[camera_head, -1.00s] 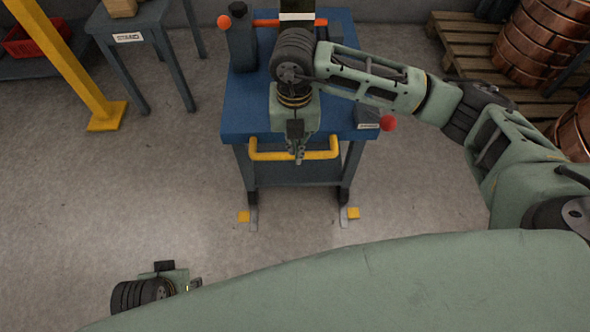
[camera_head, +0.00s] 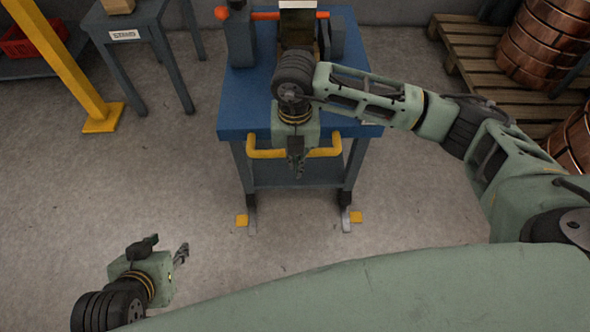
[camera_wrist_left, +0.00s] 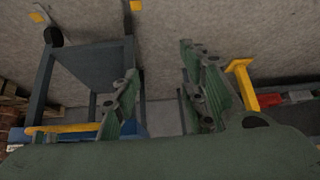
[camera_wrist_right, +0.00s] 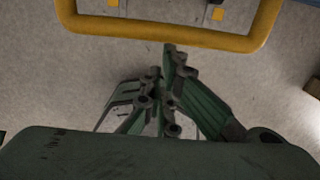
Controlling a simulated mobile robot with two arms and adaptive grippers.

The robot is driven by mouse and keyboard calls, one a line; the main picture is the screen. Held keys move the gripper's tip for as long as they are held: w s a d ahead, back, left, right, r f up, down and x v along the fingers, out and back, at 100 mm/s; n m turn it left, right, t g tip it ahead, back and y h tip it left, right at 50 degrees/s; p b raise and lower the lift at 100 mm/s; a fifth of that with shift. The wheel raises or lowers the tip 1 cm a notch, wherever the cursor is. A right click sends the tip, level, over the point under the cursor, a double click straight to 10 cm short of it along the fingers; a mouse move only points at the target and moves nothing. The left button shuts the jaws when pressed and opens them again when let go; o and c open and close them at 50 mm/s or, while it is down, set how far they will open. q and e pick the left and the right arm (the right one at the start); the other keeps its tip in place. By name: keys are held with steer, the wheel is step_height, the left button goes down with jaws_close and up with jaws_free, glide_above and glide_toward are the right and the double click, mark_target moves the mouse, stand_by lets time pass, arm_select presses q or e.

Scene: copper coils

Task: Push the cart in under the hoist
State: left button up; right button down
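The cart has a blue top (camera_head: 245,105), a lower shelf and a yellow push handle (camera_head: 265,154) on its near side. My right gripper (camera_head: 297,172) points down just in front of the handle's middle. In the right wrist view its fingers (camera_wrist_right: 160,88) are drawn together with nothing visible between them, and the handle (camera_wrist_right: 165,32) runs beyond them, apart from the tips. My left gripper (camera_head: 182,254) is low at the left, away from the cart. In the left wrist view its fingers (camera_wrist_left: 160,82) are spread and empty. I cannot make out the hoist for certain.
A yellow post (camera_head: 65,65) stands on the left, near a grey stand (camera_head: 150,20). Dark blocks with an orange rod (camera_head: 265,15) sit on the cart top. Copper coils (camera_head: 545,45) stand on a pallet (camera_head: 465,40) at right. Floor before the cart is clear.

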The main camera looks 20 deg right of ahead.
arm_select(q)
steer(key=w+d+r+t+h+b, duration=0.1)
steer(key=w+d+r+t, duration=0.1)
steer(key=w+r+t, duration=0.2)
steer(key=w+d+r+t+h+b, duration=0.1)
steer(key=w+r+t, duration=0.3)
steer(key=r, duration=0.5)
steer(key=shift+w+d+t+h+b, duration=0.35)
steer(key=shift+w+d+b, duration=0.35)
steer(key=shift+w, duration=0.55)
arm_select(e)
steer(key=shift+f, duration=2.3)
